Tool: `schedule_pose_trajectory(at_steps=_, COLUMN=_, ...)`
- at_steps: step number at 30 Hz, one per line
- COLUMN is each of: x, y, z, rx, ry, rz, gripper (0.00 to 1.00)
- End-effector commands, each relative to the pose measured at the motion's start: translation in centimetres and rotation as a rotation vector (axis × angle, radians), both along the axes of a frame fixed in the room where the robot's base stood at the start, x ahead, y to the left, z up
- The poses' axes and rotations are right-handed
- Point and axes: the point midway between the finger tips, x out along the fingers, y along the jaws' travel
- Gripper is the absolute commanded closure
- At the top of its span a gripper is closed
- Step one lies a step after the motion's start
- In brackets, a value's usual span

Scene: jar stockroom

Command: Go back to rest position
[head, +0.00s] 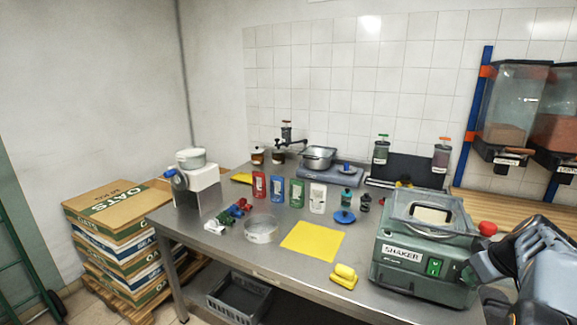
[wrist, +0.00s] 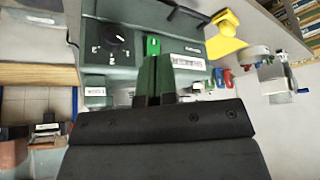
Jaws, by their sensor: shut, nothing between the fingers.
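My gripper (wrist: 154,80) shows in the wrist view with its two dark green fingers side by side and touching. Nothing is between them. The fingers point toward the front panel of the green shaker machine (wrist: 130,68), which has a black dial and a small green switch; I cannot tell the exact gap. In the head view my arm is at the right edge, just right of the shaker (head: 400,272), and the fingertips cannot be made out there.
Dispensers (head: 511,95) hang at right. OATS boxes (head: 112,215) stand left.

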Motion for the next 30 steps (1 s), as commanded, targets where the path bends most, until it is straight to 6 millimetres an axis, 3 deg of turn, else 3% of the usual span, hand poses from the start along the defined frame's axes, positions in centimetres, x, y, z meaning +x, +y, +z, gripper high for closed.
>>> schedule_pose_trajectory(at_steps=5, x=-1.7, y=7.0, z=-1.8, rx=0.106, ry=0.158, rz=-0.315, gripper=1.00)
schedule_pose_trajectory(at_steps=9, x=-3.9, y=14.5, z=-2.5, rx=0.102, ry=0.232, rz=-0.463, gripper=1.00)
schedule_pose_trajectory(at_steps=12, x=-5.8, y=19.2, z=-2.8, rx=0.064, ry=0.239, rz=-0.455, gripper=1.00)
schedule_pose_trajectory(at_steps=15, x=-7.2, y=22.5, z=-2.7, rx=0.017, ry=0.226, rz=-0.358, gripper=1.00)
schedule_pose_trajectory(at_steps=22, x=-8.2, y=26.9, z=-1.2, rx=-0.017, ry=0.173, rz=-0.172, gripper=1.00)
schedule_pose_trajectory(at_steps=30, x=-8.2, y=27.5, z=-0.9, rx=-0.018, ry=0.165, rz=-0.146, gripper=1.00)
